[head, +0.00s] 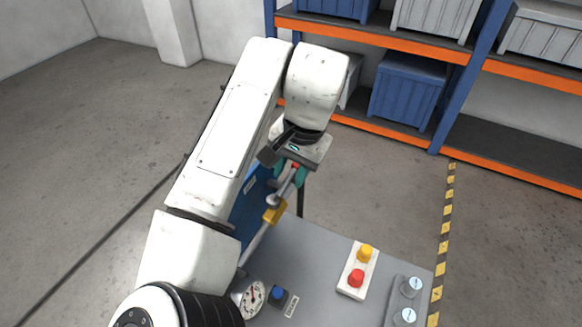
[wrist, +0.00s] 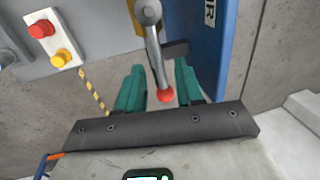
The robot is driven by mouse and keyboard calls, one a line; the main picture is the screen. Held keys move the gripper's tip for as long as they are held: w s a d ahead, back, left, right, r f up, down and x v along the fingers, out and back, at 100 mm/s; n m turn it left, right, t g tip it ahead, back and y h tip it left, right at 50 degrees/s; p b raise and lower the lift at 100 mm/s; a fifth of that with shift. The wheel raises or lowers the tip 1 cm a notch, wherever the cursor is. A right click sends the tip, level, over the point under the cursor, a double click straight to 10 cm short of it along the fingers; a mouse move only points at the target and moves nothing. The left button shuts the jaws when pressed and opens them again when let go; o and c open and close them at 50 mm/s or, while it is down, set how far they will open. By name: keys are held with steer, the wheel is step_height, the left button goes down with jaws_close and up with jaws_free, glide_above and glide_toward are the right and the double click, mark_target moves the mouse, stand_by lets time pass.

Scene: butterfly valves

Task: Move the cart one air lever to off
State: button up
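The air lever (wrist: 157,55) is a grey metal handle with a red ball tip (wrist: 165,96). In the wrist view it runs between the two teal fingers of my gripper (wrist: 160,80), which stand apart on either side of it. Narrow gaps show between the lever and the fingers, so my gripper is open around it. In the head view my gripper (head: 290,177) is at the lever's red tip, partly hidden by my wrist. The lever's pivot (head: 273,200) sits above a yellow valve body (head: 274,214) on a grey pipe (head: 256,243).
A blue panel (head: 249,211) with a label stands beside the lever. Shelving (head: 390,45) stands behind; the left floor is clear.

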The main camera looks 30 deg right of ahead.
jaws_close()
stand_by(1.4)
